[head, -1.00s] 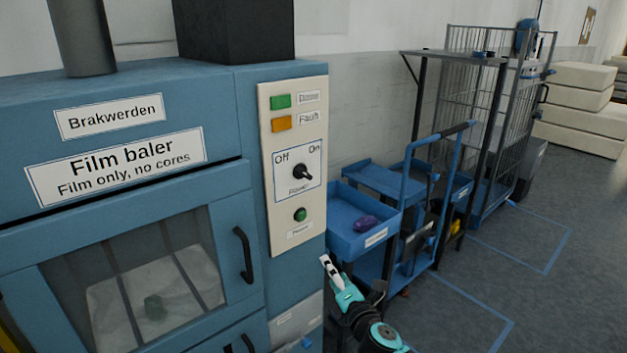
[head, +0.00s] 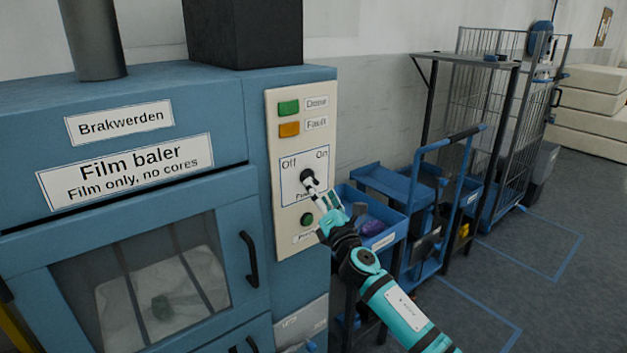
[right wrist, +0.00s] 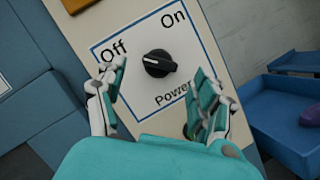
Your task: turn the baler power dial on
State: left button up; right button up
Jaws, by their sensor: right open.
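The black power dial (head: 306,176) sits on the cream control panel (head: 288,232) of the blue film baler, between the printed Off and On. My right gripper (head: 313,190) is at the panel just below the dial, partly covering the Power label. In the right wrist view, its open fingers (right wrist: 160,74) stand to the left and right of the dial with gaps on both sides. My left gripper is out of view.
A green button (head: 307,219) lies below the dial, close to my right gripper. Green (head: 289,107) and orange (head: 289,129) lamps sit above. Floor farther right is clear.

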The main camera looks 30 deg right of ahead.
aim_at(308, 172)
jog(key=shift+x, duration=2.25)
jog(key=c, duration=1.2)
